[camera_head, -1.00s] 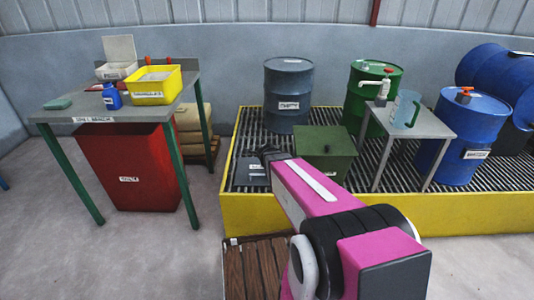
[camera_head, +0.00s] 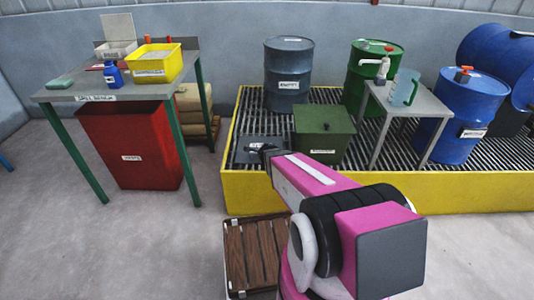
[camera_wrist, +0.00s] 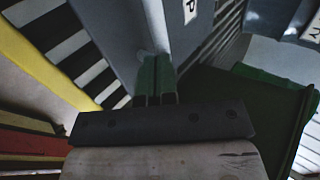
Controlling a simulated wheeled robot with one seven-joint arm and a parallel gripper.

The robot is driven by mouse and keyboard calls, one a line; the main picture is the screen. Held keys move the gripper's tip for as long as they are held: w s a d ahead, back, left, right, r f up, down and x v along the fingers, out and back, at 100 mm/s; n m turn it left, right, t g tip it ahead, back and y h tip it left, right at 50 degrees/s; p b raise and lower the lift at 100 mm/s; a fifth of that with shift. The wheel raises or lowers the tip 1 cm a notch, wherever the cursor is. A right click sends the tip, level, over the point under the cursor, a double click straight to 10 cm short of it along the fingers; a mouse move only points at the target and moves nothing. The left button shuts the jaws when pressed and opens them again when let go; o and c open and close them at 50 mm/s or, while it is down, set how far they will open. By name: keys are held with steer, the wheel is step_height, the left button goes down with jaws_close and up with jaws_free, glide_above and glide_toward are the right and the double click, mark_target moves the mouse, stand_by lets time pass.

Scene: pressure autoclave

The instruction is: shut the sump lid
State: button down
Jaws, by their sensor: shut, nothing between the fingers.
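The sump lid (camera_head: 245,156) is a dark grey plate with a white label, low at the grating left of the green box. It looks nearly flat; I cannot tell whether it sits fully down. My gripper (camera_head: 265,150) is over the lid and hides part of it. In the wrist view the lid (camera_wrist: 125,35) fills the top middle, with the end of its label showing. My gripper (camera_wrist: 155,85) is shut and empty there, its fingertips at or just above the lid's surface. I cannot tell whether they touch.
The green box (camera_head: 325,145) stands close right of the lid. A grey drum (camera_head: 288,85) stands behind on the grating. The yellow bund wall (camera_head: 400,188) runs along the front, with a wooden pallet (camera_head: 252,255) before it. A small table (camera_head: 415,115) stands to the right.

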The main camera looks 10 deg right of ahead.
steer(key=shift+r, duration=0.1)
stand_by(0.3)
steer(key=shift+s+r, duration=0.15)
steer(key=shift+r, duration=0.45)
steer(key=s+r+n+g+y, duration=0.1)
steer(key=s+r+n+g, duration=0.3)
steer(key=s+n, duration=0.6)
steer(key=s+r+n+g, duration=0.5)
steer(key=s+r+n, duration=0.2)
steer(key=s+n, duration=0.3)
steer(key=shift+s+a+g+y, duration=0.3)
steer(key=shift+s+a+y, duration=0.1)
steer(key=shift+s, duration=0.2)
steer(key=shift+r, duration=0.1)
